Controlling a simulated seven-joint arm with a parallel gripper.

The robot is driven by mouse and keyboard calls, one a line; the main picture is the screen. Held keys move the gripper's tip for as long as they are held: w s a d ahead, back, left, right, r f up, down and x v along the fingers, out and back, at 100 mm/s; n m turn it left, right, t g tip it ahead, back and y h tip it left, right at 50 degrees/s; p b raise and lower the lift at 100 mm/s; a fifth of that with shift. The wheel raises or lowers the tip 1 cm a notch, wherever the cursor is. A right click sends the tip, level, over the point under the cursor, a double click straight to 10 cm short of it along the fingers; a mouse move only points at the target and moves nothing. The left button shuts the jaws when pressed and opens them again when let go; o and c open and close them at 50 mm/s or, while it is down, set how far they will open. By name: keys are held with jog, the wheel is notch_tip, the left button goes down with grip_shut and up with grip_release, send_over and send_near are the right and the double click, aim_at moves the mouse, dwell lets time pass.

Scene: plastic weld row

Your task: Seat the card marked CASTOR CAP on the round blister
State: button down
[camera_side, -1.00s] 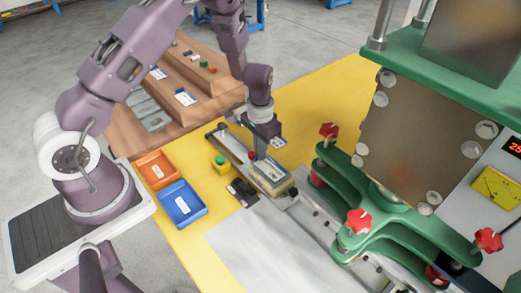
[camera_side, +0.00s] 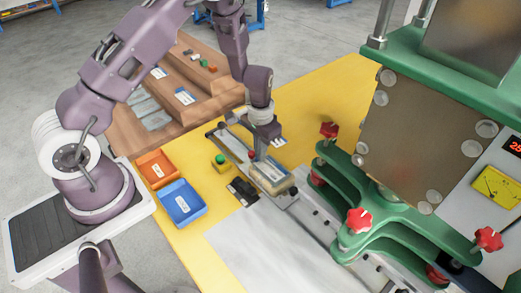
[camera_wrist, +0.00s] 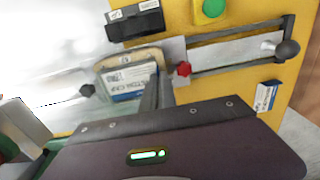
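A card with a white face and a blue printed band (camera_wrist: 128,82) lies over the tan-edged blister block in the wrist view. Its print is too blurred to read for certain. In the side view the block (camera_side: 272,182) sits on the metal slide, with the pale card (camera_side: 267,170) on top. My gripper (camera_side: 259,156) is low at the far left edge of the card. In the wrist view its narrow fingers (camera_wrist: 158,90) are close together and overlap the card's right edge. I cannot tell whether they grip the card or only touch it.
A green button (camera_side: 219,160) and a black block (camera_side: 241,191) stand beside the slide. A red knob (camera_wrist: 183,69) is close to the fingers. Another blue-and-white card (camera_wrist: 266,96) is on the yellow table. The green press (camera_side: 400,225) with red knobs stands right.

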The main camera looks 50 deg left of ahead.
jog(key=shift+f, duration=0.25)
jog(key=c, duration=1.6)
grip_release()
jog(key=c, duration=0.4)
jog(key=shift+c, duration=0.2)
jog(key=shift+r, duration=3.5)
